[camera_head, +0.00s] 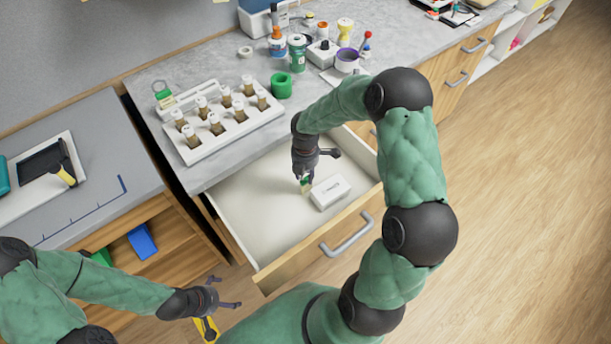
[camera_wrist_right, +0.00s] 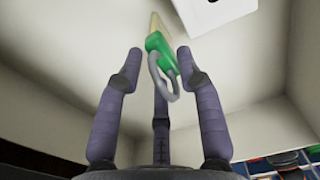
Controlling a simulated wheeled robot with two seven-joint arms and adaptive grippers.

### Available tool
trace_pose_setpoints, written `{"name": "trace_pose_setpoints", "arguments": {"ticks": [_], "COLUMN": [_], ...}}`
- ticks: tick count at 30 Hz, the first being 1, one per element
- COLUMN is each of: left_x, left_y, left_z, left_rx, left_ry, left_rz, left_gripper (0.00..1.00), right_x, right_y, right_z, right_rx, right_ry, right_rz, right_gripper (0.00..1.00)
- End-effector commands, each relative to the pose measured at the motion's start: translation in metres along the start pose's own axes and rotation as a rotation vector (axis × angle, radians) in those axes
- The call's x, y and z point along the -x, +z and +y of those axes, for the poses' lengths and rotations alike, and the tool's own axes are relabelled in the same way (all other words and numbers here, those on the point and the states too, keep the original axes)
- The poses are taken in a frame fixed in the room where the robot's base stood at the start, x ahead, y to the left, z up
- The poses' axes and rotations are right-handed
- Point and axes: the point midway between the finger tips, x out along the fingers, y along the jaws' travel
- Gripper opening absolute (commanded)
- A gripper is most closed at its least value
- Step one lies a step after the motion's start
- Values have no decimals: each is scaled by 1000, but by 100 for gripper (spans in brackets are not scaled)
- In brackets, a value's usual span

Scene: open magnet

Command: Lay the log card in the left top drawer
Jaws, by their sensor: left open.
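The top drawer (camera_head: 262,225) under the grey counter is pulled open. In it, a small beige piece with a green end (camera_head: 304,185) shows just below my right gripper (camera_head: 316,170). In the right wrist view this green end (camera_wrist_right: 158,43) has a grey loop; I cannot tell if it is the log card. My right gripper's fingers (camera_wrist_right: 158,72) are spread around the loop, with gaps visible, and hold nothing. A white box (camera_head: 330,191) with print lies beside it in the drawer. My left gripper (camera_head: 226,293) is open and empty, low at the left, outside the drawer.
A white rack (camera_head: 222,132) of capped vials stands on the counter above the drawer, beside a green ring (camera_head: 281,85). Several bottles stand at the back. A lower bench (camera_head: 80,170) with a white tray is at left. The drawer's front left floor is clear.

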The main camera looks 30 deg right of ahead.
Motion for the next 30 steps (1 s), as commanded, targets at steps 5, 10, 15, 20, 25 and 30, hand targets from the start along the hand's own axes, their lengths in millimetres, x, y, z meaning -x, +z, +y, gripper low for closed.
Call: {"name": "trace_pose_setpoints", "arguments": {"ticks": [5, 10, 15, 20, 25, 30], "left_x": [17, 26, 30, 30, 30, 34], "left_y": [1, 1, 1, 1, 1, 1], "left_z": [6, 9, 11, 11, 11, 12], "left_rx": [0, 0, 0, 0, 0, 0], "left_ry": [0, 0, 0, 0, 0, 0], "left_rz": [0, 0, 0, 0, 0, 0], "left_gripper": [100, 100, 100, 100, 100, 100], "right_x": [43, 70, 86, 90, 89, 94], "right_y": [1, 0, 0, 0, 0, 0], "right_z": [1, 0, 0, 0, 0, 0], "right_rx": [-1, 1, -1, -1, -1, -1], "right_ry": [3, 2, 1, 1, 0, 0], "right_rz": [-1, -1, 0, 0, 0, 0], "right_gripper": [37, 37, 37, 37, 37, 37]}}
